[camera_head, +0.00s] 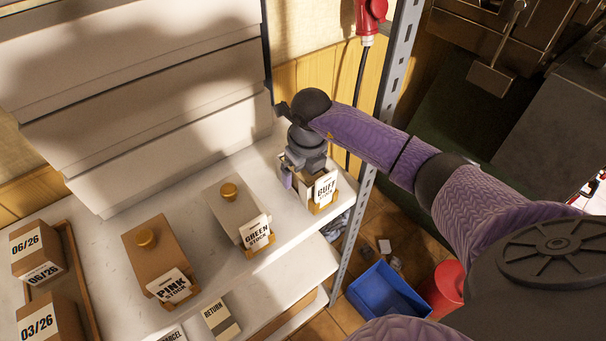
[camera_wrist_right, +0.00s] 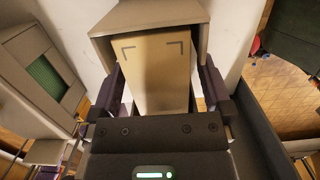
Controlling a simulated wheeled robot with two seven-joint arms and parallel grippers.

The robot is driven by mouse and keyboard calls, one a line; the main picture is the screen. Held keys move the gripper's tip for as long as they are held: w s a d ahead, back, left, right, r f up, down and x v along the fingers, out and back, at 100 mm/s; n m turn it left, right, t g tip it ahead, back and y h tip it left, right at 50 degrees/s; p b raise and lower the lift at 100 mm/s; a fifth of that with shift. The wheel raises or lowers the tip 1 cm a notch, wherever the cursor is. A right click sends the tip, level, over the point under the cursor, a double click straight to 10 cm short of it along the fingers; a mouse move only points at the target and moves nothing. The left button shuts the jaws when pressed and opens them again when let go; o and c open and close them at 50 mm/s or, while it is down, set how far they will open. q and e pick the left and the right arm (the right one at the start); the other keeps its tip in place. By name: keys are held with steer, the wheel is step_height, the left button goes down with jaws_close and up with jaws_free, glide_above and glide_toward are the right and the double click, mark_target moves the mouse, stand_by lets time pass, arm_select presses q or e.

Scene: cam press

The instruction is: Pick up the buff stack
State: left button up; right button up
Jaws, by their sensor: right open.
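The buff stack (camera_wrist_right: 155,75) is a tan block with dark corner marks, standing in the open front of its grey-beige box in the right wrist view. In the head view its holder carries a "BUFF STOCK" label (camera_head: 325,188) at the right end of the shelf. My right gripper (camera_head: 300,172) is over that holder and hides most of it. In the right wrist view its open fingers (camera_wrist_right: 162,90) lie on either side of the stack, near the box's side walls. I cannot tell whether they touch it. My left gripper is not in view.
The green stock box (camera_head: 237,212) and pink stock box (camera_head: 158,252) stand left of it on the white shelf (camera_head: 205,270). A tray of dated boxes (camera_head: 38,258) is far left. A metal post (camera_head: 378,130) rises close on the right. A blue bin (camera_head: 385,292) is on the floor.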

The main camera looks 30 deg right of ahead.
jaws_close()
stand_by(0.3)
